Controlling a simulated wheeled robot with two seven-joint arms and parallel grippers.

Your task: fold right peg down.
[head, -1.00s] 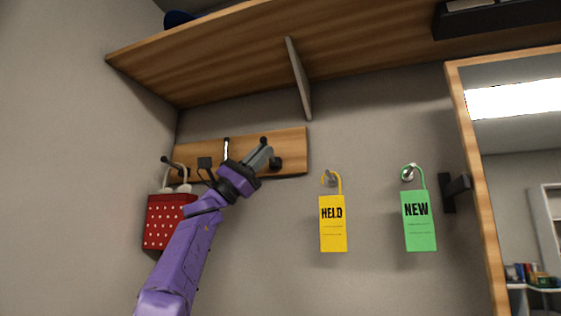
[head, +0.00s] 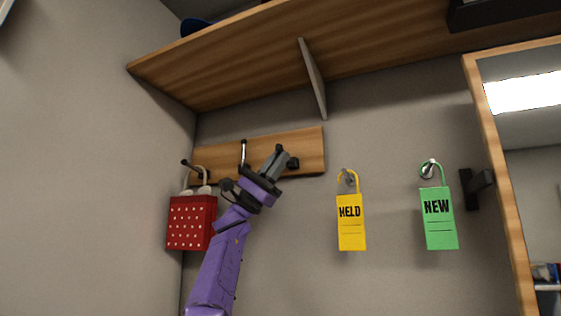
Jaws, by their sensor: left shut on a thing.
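A wooden peg board (head: 313,150) is fixed to the wall below a shelf. The right peg (head: 279,148) is at the board's right part. Its dark tip shows just above the grey fingers, and its dark base is beside them at the right. My left gripper (head: 273,163), on a purple arm from below, is shut on this peg and hides most of its shaft. A middle peg (head: 243,152) stands upright to the left, its lower part hidden by my gripper. The left peg (head: 188,164) juts out at the board's left end. My right gripper is not in view.
A red dotted bag (head: 190,222) hangs under the left peg, close to my arm. A yellow HELD tag (head: 351,222) and a green NEW tag (head: 438,218) hang on hooks to the right. A wooden shelf (head: 230,75) with a bracket is above, and a mirror frame (head: 497,170) is far right.

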